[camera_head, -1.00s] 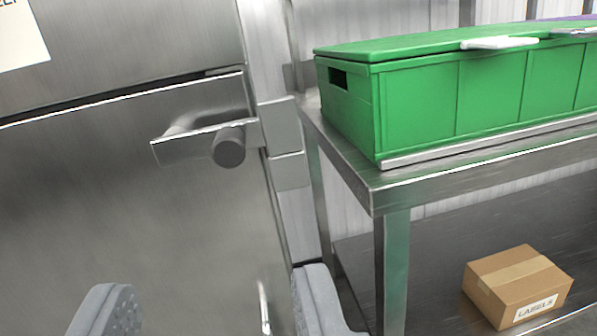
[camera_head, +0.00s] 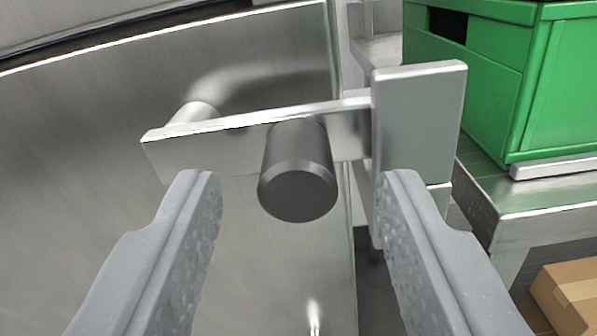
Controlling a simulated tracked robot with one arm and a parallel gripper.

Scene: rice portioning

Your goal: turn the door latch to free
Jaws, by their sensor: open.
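The door latch (camera_head: 235,138) is a flat metal bar lying nearly level across the right edge of the steel door (camera_head: 90,140). Its right end meets a metal catch block (camera_head: 420,110) beside the door edge. A dark grey round knob (camera_head: 298,185) sticks out from the bar toward me. My gripper (camera_head: 298,185) is open, with one grey finger on each side of the knob in the picture. Neither finger visibly touches the knob. I cannot tell whether the fingertips reach as far as the knob in depth.
A green crate (camera_head: 555,90) stands on a steel table (camera_head: 545,203) at the right, close to the catch block. A cardboard box (camera_head: 570,295) is below it at the lower right. The door face left of the latch is clear.

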